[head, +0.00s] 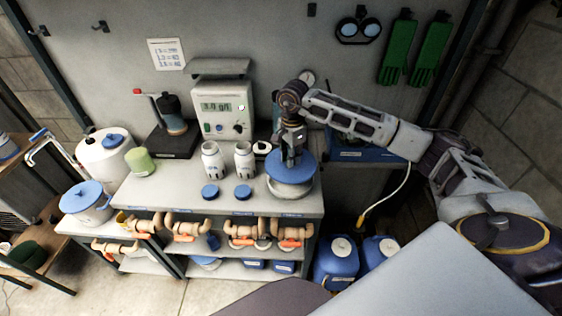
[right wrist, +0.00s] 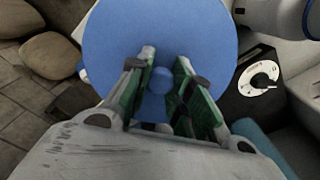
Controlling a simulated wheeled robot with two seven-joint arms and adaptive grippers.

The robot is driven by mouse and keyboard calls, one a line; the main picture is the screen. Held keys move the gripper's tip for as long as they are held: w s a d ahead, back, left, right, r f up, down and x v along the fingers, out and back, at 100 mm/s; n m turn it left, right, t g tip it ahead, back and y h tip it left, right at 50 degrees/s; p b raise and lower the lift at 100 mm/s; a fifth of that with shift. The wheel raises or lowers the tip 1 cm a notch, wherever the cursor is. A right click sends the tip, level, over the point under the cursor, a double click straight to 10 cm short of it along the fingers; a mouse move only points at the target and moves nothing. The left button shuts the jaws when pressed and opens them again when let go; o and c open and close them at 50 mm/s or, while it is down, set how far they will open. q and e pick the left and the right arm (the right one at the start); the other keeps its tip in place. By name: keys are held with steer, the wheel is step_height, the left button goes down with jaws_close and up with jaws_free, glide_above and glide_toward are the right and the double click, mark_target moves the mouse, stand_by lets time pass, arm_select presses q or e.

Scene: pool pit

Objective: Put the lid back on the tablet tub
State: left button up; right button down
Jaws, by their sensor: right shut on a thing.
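The blue round lid (head: 307,166) is over the white tablet tub (head: 290,189) at the right end of the bench. My right gripper (head: 291,160) points down at the lid's middle and is shut on its knob. In the right wrist view the blue lid (right wrist: 205,35) fills the top middle, with its small knob (right wrist: 160,82) between the green-padded fingers of the gripper (right wrist: 165,72). The lid hides the tub's opening; I cannot tell whether it rests fully on the rim. My left gripper is not in view.
Two white bottles (head: 213,160) stand left of the tub, with blue caps (head: 210,191) lying before them. A green cup (head: 140,161) and a white container (head: 105,154) are further left. Pipes with orange valves (head: 243,232) run below the bench's front edge.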

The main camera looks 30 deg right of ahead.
steer(key=shift+d, duration=0.15)
steer(key=shift+r, duration=0.1)
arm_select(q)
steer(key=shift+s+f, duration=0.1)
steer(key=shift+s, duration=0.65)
